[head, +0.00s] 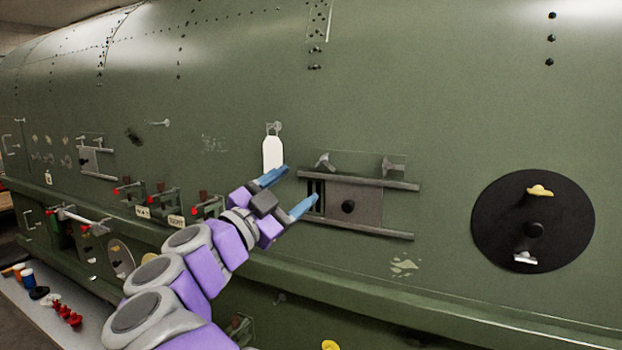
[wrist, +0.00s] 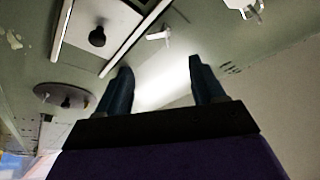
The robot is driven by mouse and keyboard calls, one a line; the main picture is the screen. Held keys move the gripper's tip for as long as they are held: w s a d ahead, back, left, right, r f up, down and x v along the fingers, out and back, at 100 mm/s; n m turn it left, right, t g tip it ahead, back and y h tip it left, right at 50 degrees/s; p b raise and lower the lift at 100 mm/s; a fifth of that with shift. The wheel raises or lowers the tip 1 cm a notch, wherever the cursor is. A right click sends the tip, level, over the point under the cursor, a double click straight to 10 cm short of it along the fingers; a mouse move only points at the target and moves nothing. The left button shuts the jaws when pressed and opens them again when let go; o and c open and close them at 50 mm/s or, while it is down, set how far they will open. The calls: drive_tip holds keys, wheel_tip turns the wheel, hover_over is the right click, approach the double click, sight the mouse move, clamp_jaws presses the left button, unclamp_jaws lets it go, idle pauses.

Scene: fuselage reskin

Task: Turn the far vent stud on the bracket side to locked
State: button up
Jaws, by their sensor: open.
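A sliding vent plate (head: 352,211) with a black knob (head: 348,207) sits between two rails on the green fuselage skin. Two grey wing studs stand above the upper rail, a left one (head: 325,161) and a right one (head: 393,166). Which one the task names, and whether either is locked, I cannot tell. My gripper (head: 301,185) is open and empty, in front of the plate's left end, below and left of the left stud. In the wrist view my gripper (wrist: 160,68) points toward the skin, with one pale wing stud (wrist: 158,35) just beyond the fingertips.
A white tag (head: 272,153) hangs from a hook left of the studs. A black disc (head: 490,225) with a yellow and a white wing stud is at the right. Red-tipped levers (head: 160,187) line a ledge at the left. A bench (head: 70,335) holds small parts.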

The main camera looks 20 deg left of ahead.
drive_tip(key=v, duration=0.8)
drive_tip(key=shift+a, duration=0.15)
